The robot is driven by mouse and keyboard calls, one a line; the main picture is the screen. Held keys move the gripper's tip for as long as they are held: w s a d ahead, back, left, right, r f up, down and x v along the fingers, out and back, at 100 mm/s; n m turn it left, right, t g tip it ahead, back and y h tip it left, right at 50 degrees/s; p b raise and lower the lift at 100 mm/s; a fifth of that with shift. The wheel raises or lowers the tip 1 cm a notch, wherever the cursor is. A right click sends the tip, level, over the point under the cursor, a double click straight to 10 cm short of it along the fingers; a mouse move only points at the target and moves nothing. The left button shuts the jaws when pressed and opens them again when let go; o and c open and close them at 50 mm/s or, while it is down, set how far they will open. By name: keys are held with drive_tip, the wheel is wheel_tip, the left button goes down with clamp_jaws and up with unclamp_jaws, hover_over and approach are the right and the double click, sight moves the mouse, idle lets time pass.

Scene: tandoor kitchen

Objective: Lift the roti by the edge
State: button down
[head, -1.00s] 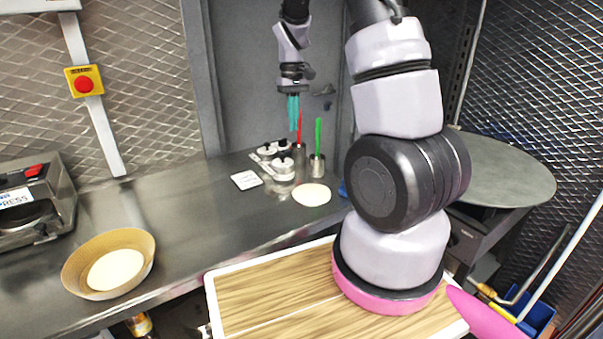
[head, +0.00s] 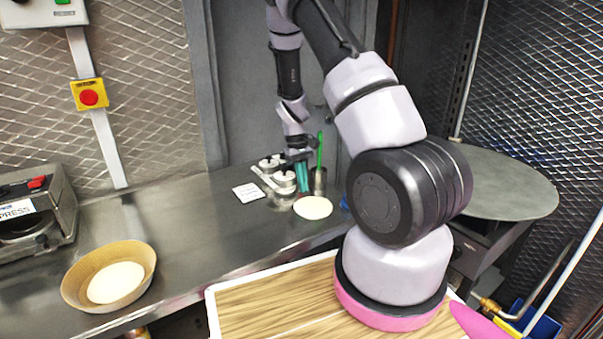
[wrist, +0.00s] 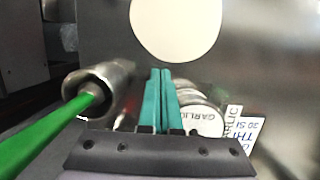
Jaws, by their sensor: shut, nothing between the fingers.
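A pale round roti (head: 313,207) lies flat on the steel counter near its front edge. Another pale round roti (head: 116,282) lies in a tan basket (head: 77,290) at the left. My gripper (head: 303,178) has teal fingers and is down among the containers, just behind the counter roti in the head view. In the wrist view my gripper (wrist: 160,75) has its fingers together with nothing between them. The counter roti (wrist: 176,25) is beyond the fingertips, apart from them as far as I can tell.
A steel cup (head: 319,182) with a green-handled tool (head: 320,150) stands close beside my gripper. Jars labelled garlic (wrist: 202,122) are on the other side. A white card (head: 248,192) lies to the left. A round griddle (head: 500,185) is at right.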

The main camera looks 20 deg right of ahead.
sight(319, 206)
drive_tip(key=shift+s+f, duration=0.1)
drive_tip(key=shift+f, duration=0.2)
drive_tip(key=s, duration=0.2)
drive_tip(key=s+d, duration=0.1)
drive_tip(key=s, duration=0.4)
drive_tip(key=shift+s+d, duration=0.25)
drive_tip(key=shift+s, duration=0.15)
drive_tip(key=shift+r, duration=0.1)
